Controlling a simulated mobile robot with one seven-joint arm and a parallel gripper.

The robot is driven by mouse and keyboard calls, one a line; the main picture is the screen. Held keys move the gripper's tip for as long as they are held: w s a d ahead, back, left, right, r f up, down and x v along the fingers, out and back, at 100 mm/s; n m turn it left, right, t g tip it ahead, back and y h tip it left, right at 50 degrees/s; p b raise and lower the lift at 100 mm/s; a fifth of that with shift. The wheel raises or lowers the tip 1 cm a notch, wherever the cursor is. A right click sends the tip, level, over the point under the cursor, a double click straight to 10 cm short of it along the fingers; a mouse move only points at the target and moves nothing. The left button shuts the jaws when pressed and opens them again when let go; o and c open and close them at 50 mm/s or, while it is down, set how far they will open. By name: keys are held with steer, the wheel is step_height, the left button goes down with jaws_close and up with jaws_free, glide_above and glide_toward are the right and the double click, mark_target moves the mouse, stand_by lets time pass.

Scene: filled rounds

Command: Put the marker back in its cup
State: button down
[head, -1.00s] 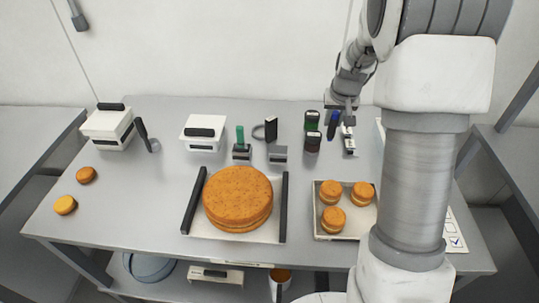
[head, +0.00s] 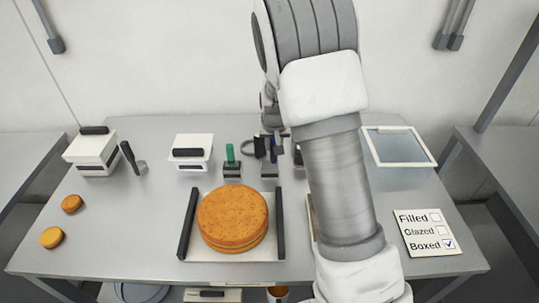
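The blue marker (head: 279,146) hangs below my gripper (head: 274,131) in the head view, small and partly covered by the fingers. The gripper appears shut on it, above the back middle of the grey table. It is just right of a black-topped block (head: 269,168) and near a grey ring (head: 250,149). A dark round container (head: 298,157) shows only as a sliver beside my arm. I cannot tell whether it is the marker's cup. My arm hides much of the table right of the gripper.
A big orange cake (head: 232,218) sits on a white board with dark side bars. A green-handled stamp (head: 231,158), white boxes (head: 190,152) and small cakes (head: 52,238) stand to the left. A clear-lidded tray (head: 399,147) and a checklist card (head: 428,233), "Boxed" ticked, lie right.

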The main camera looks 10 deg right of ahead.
steer(key=shift+w+a+f, duration=0.1)
steer(key=shift+a+f, duration=0.1)
steer(key=shift+f, duration=0.6)
steer(key=shift+s+a+f, duration=0.1)
steer(key=shift+a+f, duration=0.1)
steer(key=shift+f, duration=0.6)
steer(key=shift+w+a+f, duration=0.1)
steer(key=shift+a+f, duration=0.1)
steer(key=shift+f, duration=0.6)
steer(key=shift+f, duration=0.2)
steer(key=c, duration=0.7)
jaws_free()
steer(key=shift+o, duration=0.2)
